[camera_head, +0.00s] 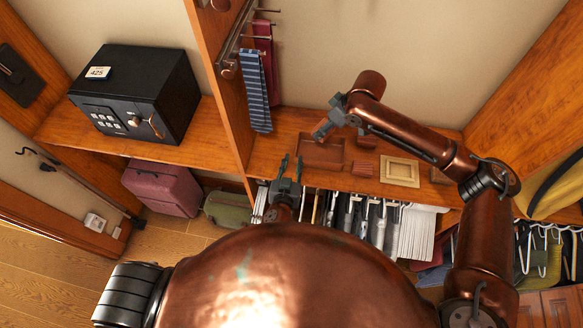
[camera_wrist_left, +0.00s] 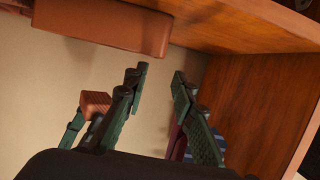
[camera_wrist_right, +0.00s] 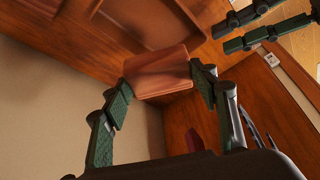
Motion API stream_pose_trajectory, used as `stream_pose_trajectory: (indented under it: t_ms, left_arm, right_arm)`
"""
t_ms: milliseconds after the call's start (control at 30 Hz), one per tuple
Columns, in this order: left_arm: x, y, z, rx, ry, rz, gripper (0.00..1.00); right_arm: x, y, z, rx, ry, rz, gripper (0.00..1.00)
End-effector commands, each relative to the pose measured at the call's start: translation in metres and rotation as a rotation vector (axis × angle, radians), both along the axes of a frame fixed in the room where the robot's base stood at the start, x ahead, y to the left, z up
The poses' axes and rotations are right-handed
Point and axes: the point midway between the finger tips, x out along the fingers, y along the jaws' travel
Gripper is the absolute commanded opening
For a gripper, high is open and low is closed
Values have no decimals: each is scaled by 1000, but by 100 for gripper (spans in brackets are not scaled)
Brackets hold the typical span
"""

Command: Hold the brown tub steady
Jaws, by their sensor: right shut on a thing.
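The brown tub (camera_wrist_right: 160,80) is a small reddish-brown, box-like thing between the fingers of my right gripper (camera_wrist_right: 163,88) in the right wrist view. It also shows in the left wrist view (camera_wrist_left: 97,103). My left gripper (camera_head: 291,163) is open and empty in front of the shelf edge, left of the right one. Its fingers stand apart in the left wrist view (camera_wrist_left: 160,80).
A shallow brown tray (camera_head: 322,158) lies on the shelf below my right gripper. Small brown boxes (camera_head: 363,169) and a cream frame (camera_head: 400,172) lie right of it. An upright panel (camera_head: 222,80) and a black safe (camera_head: 135,95) stand left.

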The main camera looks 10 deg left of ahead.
Motion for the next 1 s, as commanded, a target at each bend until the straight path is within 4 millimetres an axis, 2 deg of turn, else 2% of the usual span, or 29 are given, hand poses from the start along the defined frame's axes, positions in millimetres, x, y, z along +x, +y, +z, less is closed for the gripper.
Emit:
stream_pose_trajectory:
  t_ms: [100, 300, 500, 900, 1000]
  left_arm:
    - [24, 0, -7, 3, -1, -2, 24]
    - [57, 0, -17, 2, 0, -1, 24]
    - [77, 0, -24, 1, 1, -1, 24]
    - [84, 0, -27, 0, 2, -1, 24]
    - [84, 0, -27, 0, 2, -1, 18]
  right_arm:
    - [0, 0, 0, 0, 0, 0, 27]
    - [0, 0, 0, 0, 0, 0, 27]
    - [0, 0, 0, 0, 0, 0, 27]
    - [0, 0, 0, 0, 0, 0, 27]
    - [0, 0, 0, 0, 0, 0, 27]
